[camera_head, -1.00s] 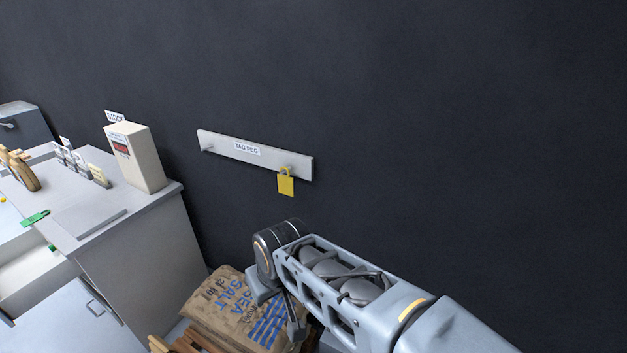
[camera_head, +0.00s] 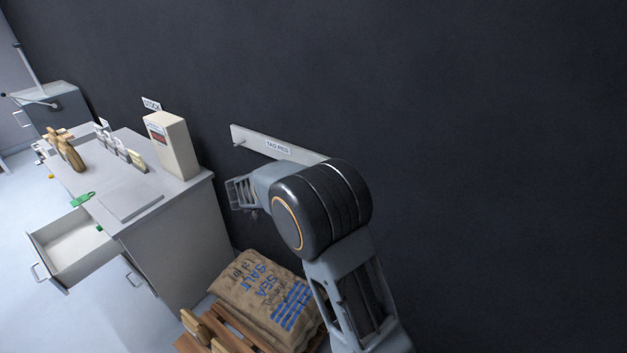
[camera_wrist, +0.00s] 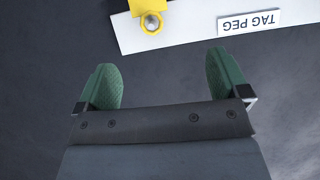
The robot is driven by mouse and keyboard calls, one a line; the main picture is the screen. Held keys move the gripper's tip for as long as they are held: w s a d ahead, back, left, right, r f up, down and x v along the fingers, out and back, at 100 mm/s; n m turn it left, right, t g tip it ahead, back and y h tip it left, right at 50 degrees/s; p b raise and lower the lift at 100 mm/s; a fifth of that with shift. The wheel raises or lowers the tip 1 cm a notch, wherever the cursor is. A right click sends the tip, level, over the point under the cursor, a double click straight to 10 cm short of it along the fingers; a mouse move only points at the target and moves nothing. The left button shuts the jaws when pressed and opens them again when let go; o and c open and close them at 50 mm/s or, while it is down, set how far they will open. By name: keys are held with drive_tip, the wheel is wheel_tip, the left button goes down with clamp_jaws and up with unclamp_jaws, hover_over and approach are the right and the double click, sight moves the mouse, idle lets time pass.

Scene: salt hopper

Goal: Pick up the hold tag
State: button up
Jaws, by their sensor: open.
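The hold tag (camera_wrist: 146,9) is yellow and hangs on a peg of the white tag peg rail; only part of it shows at the top edge of the wrist view. In the head view my arm hides it. The rail (camera_head: 253,142) is fixed to the dark wall, and its "TAG PEG" label also shows in the wrist view (camera_wrist: 250,21). My gripper (camera_wrist: 165,72) is open with two green fingertips and nothing between them. The tag lies beyond the fingertips, roughly in line with the gap, apart from them. In the head view my gripper is mostly hidden behind my arm.
A salt sack (camera_head: 262,295) lies on a wooden pallet (camera_head: 240,335) below. The wall at right is bare.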

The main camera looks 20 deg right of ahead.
drive_tip(key=s+f+p+x, duration=0.1)
drive_tip(key=p+x, duration=0.1)
drive_tip(key=x, duration=1.1)
drive_tip(key=shift+d+f+g, duration=0.15)
drive_tip(key=shift+d+g, duration=0.15)
drive_tip(key=shift+d, duration=0.35)
drive_tip(key=shift+s, duration=0.15)
drive_tip(key=c, duration=1)
